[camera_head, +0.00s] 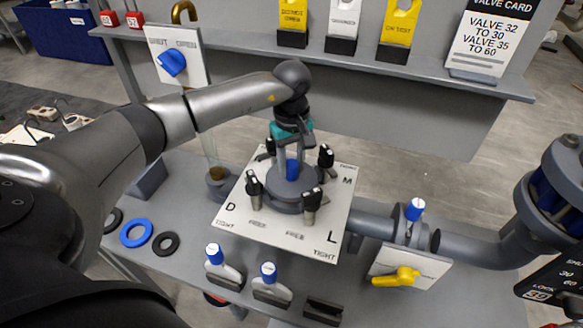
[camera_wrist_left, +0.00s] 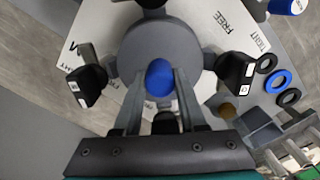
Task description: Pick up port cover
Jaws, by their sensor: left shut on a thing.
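The port cover (camera_head: 286,198) is a grey round disc with a blue knob (camera_head: 292,168) at its middle. It appears seated at the centre of the white plate marked D, L and M. In the left wrist view the disc (camera_wrist_left: 185,52) and the knob (camera_wrist_left: 159,78) show face on. My left gripper (camera_head: 292,160) reaches down from above, its two fingers closed on either side of the knob. Several black-topped clamps (camera_head: 254,186) stand around the disc, one at the right (camera_head: 326,157). My right gripper is not in view.
Blue and black rings (camera_head: 137,233) lie at the left of the bench. Blue-topped handles (camera_head: 215,255) stand in front. A pipe with a yellow-handled valve (camera_head: 396,277) runs right. A shelf with yellow tags (camera_head: 403,20) and a valve card (camera_head: 490,40) crosses the back.

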